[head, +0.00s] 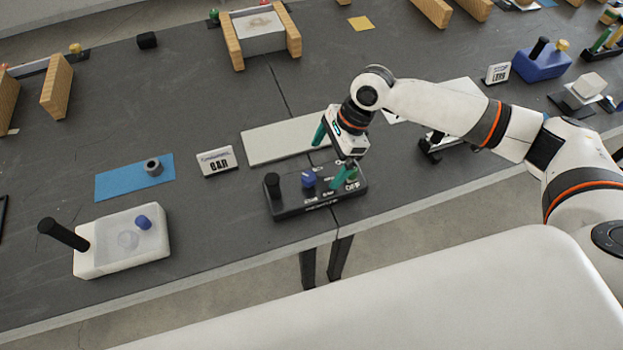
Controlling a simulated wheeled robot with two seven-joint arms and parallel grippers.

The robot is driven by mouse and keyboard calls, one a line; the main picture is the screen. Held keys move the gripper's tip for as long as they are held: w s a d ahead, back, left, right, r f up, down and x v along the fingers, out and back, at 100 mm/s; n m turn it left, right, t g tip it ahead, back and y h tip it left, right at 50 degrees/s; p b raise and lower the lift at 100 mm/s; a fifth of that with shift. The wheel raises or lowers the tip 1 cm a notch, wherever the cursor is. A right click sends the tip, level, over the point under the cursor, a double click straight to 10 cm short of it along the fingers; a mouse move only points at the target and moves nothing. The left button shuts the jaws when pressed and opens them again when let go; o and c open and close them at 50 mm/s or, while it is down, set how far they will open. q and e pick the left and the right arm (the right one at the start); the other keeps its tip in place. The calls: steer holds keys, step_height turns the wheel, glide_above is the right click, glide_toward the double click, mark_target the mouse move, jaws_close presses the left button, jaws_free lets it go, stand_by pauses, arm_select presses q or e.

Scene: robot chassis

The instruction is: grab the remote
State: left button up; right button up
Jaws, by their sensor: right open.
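A black control box (290,203) with a black knob, a blue knob and white lettering, including "OFF", lies near the table's front edge. It is the thing that looks most like the remote. My right gripper (333,153) is open, with green fingers spread apart, and it points down over the right part of the box. One finger is over the box's right end and hides part of it; the other is farther back, over the pale plate. I cannot tell whether the fingers touch anything. My left gripper is not in view.
A pale flat plate (275,145) lies behind the box. A small "CAN" sign (216,162) and a blue mat (118,180) with a grey ring lie to the left. A white box (115,258) with a black handle stands at front left. Wooden blocks stand farther back.

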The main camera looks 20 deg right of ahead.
mark_target(316, 183)
steer(key=x, duration=0.4)
steer(key=shift+w, duration=0.1)
steer(key=shift+a+f, duration=0.1)
steer(key=shift+f, duration=0.1)
steer(key=shift+a+f+p, duration=0.1)
steer(key=shift+f+p, duration=0.25)
steer(key=shift+f, duration=0.6)
steer(key=shift+x, duration=1.15)
steer(key=shift+f, duration=0.4)
steer(key=shift+c, duration=0.2)
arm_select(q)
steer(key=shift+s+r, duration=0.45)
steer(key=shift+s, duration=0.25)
arm_select(e)
steer(key=c, duration=0.9)
